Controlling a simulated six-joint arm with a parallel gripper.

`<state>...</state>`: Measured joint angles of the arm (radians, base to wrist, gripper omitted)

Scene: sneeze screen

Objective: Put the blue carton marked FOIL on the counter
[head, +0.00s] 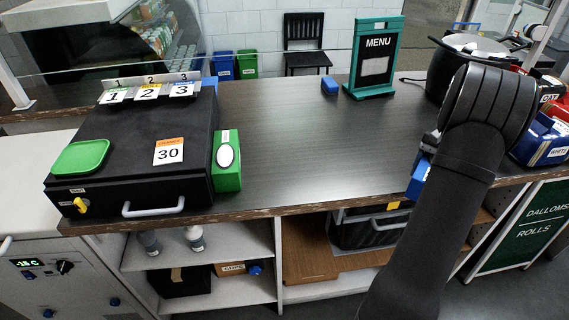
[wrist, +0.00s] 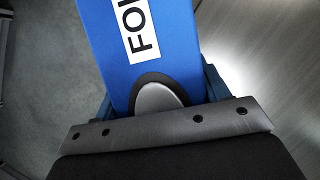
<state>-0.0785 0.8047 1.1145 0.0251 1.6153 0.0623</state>
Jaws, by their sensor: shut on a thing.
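The blue carton marked FOIL (wrist: 175,45) fills the upper middle of the wrist view, its white label partly cut off by the top edge. My gripper (wrist: 160,94) is shut on it, with a finger along each side. In the head view a small part of the blue carton (head: 418,179) shows left of my dark arm, by the counter's front edge; my arm hides the rest. The counter (head: 290,150) is a dark wood-grain top. In the wrist view, grey floor lies left of the carton and the counter top (wrist: 265,60) lies right. I cannot tell whether the carton touches the counter.
A black cash drawer box (head: 135,150) and a green carton (head: 227,160) stand at the left. A green menu stand (head: 376,60) and small blue block (head: 330,85) are at the back. The counter's middle is clear.

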